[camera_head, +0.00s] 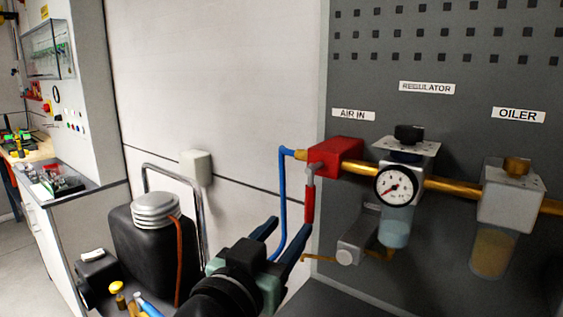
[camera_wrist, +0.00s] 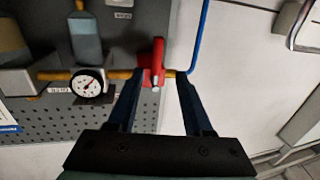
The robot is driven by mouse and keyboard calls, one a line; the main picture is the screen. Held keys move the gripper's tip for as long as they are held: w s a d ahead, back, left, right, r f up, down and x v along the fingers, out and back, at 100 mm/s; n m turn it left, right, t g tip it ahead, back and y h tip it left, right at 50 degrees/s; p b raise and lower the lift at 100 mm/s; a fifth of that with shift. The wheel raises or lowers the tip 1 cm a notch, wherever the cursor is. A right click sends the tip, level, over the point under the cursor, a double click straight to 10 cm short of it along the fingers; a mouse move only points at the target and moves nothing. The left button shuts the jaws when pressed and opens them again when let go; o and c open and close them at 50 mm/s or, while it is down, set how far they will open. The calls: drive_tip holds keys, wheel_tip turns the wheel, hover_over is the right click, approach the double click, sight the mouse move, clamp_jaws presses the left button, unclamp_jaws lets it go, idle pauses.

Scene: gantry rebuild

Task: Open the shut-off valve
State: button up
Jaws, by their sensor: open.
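The shut-off valve is a red block (camera_head: 335,156) on the brass pipe under the AIR IN label. Its lever (camera_head: 309,202) has a grey pivot and a red grip and hangs straight down, across the pipe's line. In the wrist view, which is upside down, the red lever grip (camera_wrist: 158,52) points up the picture. My gripper (camera_head: 284,228) is open and empty, below and left of the valve in the head view. In the wrist view the lever appears between the dark blue fingertips of my gripper (camera_wrist: 159,78). I see no clear contact.
A blue hose (camera_head: 283,200) runs down just left of the valve. The regulator gauge (camera_head: 396,186) and the oiler (camera_head: 511,198) sit right along the pipe. A grey bracket-like part (camera_head: 355,238) is below. A black tank (camera_head: 150,245) stands at left.

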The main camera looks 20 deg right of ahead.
sight(310, 196)
drive_tip(key=p+x, duration=0.2)
drive_tip(key=x, duration=1.1)
drive_tip(key=shift+s+d, duration=0.15)
drive_tip(key=shift+s, duration=0.1)
drive_tip(key=shift+r, duration=0.1)
clamp_jaws()
idle(0.9)
